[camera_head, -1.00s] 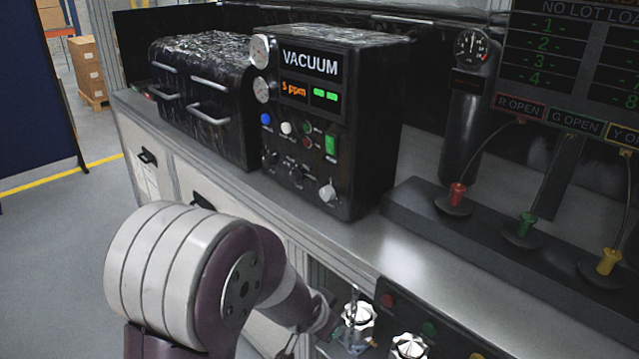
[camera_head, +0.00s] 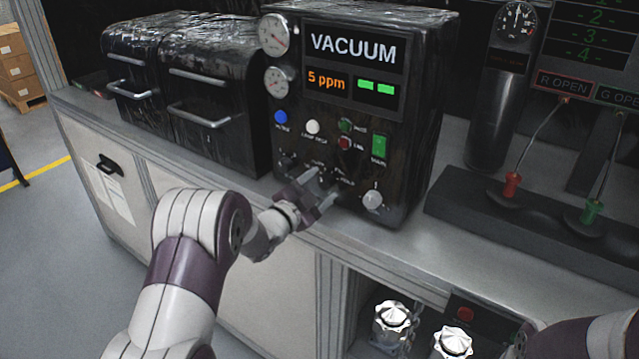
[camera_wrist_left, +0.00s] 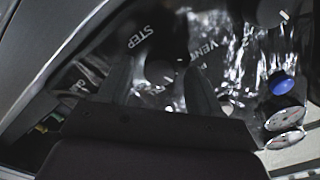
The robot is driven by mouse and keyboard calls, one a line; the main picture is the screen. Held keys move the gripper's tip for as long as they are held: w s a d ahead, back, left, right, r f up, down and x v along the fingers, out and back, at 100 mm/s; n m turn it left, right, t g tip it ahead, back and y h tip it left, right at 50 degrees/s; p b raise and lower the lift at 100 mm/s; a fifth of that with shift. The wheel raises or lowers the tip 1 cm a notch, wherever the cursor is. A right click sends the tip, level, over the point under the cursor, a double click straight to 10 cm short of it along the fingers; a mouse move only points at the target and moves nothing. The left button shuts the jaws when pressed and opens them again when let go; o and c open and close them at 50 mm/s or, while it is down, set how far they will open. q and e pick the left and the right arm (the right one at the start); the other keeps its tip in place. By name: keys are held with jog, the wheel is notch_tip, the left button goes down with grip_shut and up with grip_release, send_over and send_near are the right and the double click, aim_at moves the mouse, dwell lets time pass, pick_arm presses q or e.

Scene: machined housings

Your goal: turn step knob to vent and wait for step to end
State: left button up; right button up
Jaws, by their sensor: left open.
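The black vacuum unit (camera_head: 415,140) stands on the bench, its display reading VACUUM and 5 ppm with two green bars. My left gripper (camera_head: 328,193) is open at the lower part of its front panel and covers the knob there in the head view. In the left wrist view the dark, round step knob (camera_wrist_left: 160,70) lies between the two open fingers of my left gripper (camera_wrist_left: 160,85). The words STEP and VENT show on the panel beside it. Whether the fingers touch the knob, and where its pointer stands, I cannot tell. My right gripper is out of view.
A silver knob (camera_head: 372,198) is just right of my left gripper. Blue (camera_head: 281,117) and white (camera_head: 313,127) buttons and a green switch (camera_head: 379,147) sit above. Black chambers with handles (camera_head: 215,85) stand at left. Red and green valves (camera_head: 511,185) are at right.

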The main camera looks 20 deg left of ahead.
pick_arm(q)
jog(key=shift+w, duration=0.3)
jog(key=shift+d, duration=0.1)
jog(key=c, duration=1.1)
jog(key=shift+o, duration=0.2)
jog(key=shift+n, duration=0.4)
jog(key=n, duration=0.3)
jog(key=shift+f, duration=0.1)
jog(key=n, duration=0.4)
jog(key=shift+s+f+n, duration=0.1)
jog(key=shift+n, duration=0.6)
